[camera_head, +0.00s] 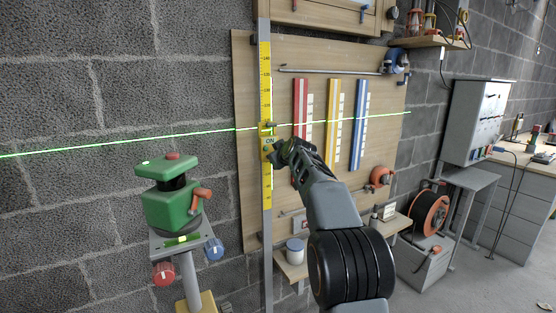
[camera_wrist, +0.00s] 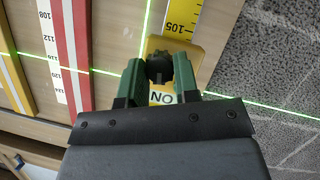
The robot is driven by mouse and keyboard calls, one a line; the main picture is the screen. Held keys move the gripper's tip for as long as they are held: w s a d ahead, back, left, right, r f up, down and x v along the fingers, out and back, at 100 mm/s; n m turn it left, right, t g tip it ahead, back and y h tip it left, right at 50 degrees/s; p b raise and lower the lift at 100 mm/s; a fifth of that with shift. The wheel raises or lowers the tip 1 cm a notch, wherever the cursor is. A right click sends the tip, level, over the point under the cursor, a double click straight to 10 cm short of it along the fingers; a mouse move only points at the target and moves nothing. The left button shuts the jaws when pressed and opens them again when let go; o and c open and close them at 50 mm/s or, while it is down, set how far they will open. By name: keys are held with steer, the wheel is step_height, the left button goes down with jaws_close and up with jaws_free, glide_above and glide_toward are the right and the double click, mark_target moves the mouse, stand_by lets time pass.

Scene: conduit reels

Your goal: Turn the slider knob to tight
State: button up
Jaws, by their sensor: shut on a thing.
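The slider is a yellow plate (camera_head: 267,141) on the upright yellow measuring staff (camera_head: 265,88). In the wrist view the slider plate (camera_wrist: 185,47) lies behind my fingers, with a label reading ON. A dark round slider knob (camera_wrist: 158,66) sits on the plate between my two green fingers. My gripper (camera_wrist: 158,76) is shut on the knob, with one finger on each side. In the head view my gripper (camera_head: 281,152) meets the slider from the right and hides the knob. I cannot tell which way the knob is turned.
A green laser line crosses the wall and board at about the slider's height. A green laser unit (camera_head: 170,203) stands on a post at left. Red (camera_head: 300,115), yellow (camera_head: 333,120) and blue (camera_head: 360,125) strips hang right of the staff. A low shelf (camera_head: 290,270) holds a white tub.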

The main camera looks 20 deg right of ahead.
steer(key=shift+r+m+y, duration=0.15)
steer(key=shift+m+y, duration=0.25)
steer(key=shift+m, duration=0.1)
stand_by(0.3)
steer(key=o, duration=0.9)
steer(key=shift+s, duration=0.1)
steer(key=b+v, duration=0.2)
steer(key=v, duration=1.1)
steer(key=shift+s+r, duration=0.1)
steer(key=shift+s, duration=0.15)
